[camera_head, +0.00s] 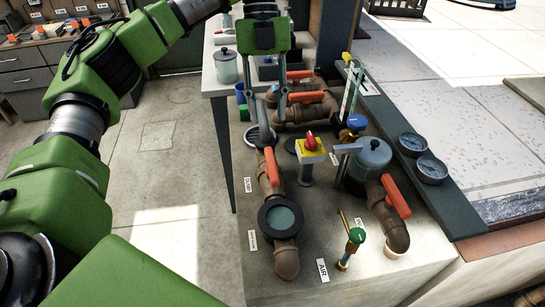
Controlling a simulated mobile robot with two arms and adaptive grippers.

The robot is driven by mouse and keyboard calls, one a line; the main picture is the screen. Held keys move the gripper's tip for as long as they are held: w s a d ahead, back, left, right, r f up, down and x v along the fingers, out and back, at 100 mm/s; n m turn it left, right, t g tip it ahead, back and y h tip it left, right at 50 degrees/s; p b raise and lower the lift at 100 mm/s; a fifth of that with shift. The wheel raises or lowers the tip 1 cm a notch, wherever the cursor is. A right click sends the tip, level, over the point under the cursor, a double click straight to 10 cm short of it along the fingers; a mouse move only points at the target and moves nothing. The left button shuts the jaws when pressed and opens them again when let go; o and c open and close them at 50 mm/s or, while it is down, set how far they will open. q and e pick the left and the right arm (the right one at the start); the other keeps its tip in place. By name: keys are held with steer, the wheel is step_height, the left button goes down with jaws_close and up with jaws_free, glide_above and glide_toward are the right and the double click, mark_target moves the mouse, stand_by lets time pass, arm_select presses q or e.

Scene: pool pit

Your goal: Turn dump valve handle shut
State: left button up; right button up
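A brown pipe run (283,254) on the grey plinth carries a valve with an orange handle (270,166), lying roughly along the pipe. A small white label (248,185), probably reading DUMP, is beside it. My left gripper (266,112) reaches down from the top, above and behind this handle. Its two long grey fingers are spread apart with nothing seen between them. The fingertips are near a round grey part (260,135) at the handle's far end; I cannot tell whether they touch. My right gripper is not in view.
Other orange-handled valves (306,97) lie behind, and another orange handle (396,196) is at right by a grey pump pot (374,157). A red knob on a yellow box (310,145) stands close right of the pipe. A green-topped air valve (356,236) is in front. Gauges (431,170) are at right.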

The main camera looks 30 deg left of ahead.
mark_target(272, 163)
arm_select(q)
steer(key=p+x, duration=0.1)
steer(key=x, duration=1)
steer(key=shift+d+f, duration=0.15)
steer(key=shift+f, duration=0.2)
jaws_close()
